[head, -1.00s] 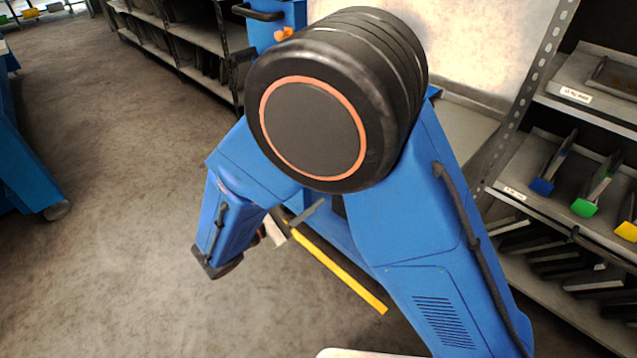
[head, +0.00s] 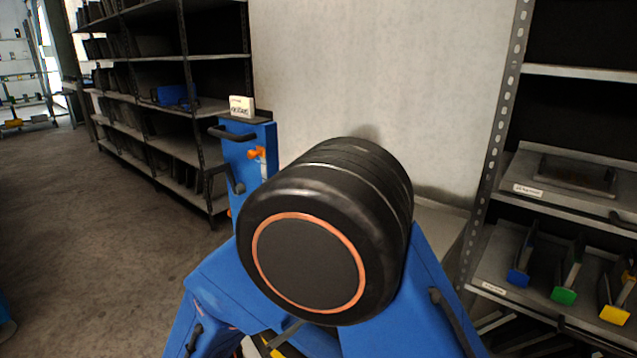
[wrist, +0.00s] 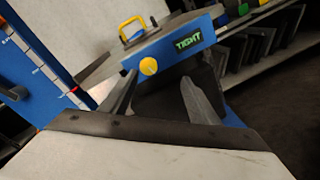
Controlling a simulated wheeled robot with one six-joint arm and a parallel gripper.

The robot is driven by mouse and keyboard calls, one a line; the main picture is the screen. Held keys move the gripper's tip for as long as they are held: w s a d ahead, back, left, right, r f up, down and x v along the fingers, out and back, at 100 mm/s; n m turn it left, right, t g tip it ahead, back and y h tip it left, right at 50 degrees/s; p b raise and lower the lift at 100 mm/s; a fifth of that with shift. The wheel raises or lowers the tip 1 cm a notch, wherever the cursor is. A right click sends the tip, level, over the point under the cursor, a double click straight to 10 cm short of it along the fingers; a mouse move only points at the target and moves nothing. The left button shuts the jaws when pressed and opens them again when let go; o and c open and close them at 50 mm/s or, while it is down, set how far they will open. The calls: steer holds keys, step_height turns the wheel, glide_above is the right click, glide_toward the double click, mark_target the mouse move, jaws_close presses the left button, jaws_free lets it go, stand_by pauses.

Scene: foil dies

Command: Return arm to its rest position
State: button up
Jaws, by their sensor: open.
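My gripper (wrist: 158,82) shows in the wrist view with its two grey fingers apart and nothing clear held between them. I cannot tell whether the fingers touch anything. In the head view my own blue arm, with its large black joint, fills the lower middle and hides the gripper.
In the head view, a rack (head: 566,192) stands at the right, with blue, green and yellow-ended holders. A blue panel with handles (head: 247,160) stands behind my arm. Dark shelves (head: 160,137) line the back left. The floor (head: 90,240) at left is clear.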

steer(key=s+d+r+m+g+y, duration=0.1)
steer(key=d+r+m+g, duration=0.15)
steer(key=d, duration=0.65)
steer(key=d+r+m+g, duration=0.1)
steer(key=d+m+g, duration=0.25)
steer(key=d, duration=0.45)
steer(key=s+d+r+m+g+y, duration=0.1)
steer(key=d+r+m+g, duration=0.2)
steer(key=d, duration=0.6)
steer(key=s+d+r+m+t+y, duration=0.1)
steer(key=s+d+r+m+y, duration=0.2)
steer(key=s+d+m+y, duration=0.6)
steer(key=shift+s+d+m+y, duration=0.4)
steer(key=shift+s+d+m, duration=0.85)
steer(key=shift+s, duration=1.45)
steer(key=shift+d, duration=0.1)
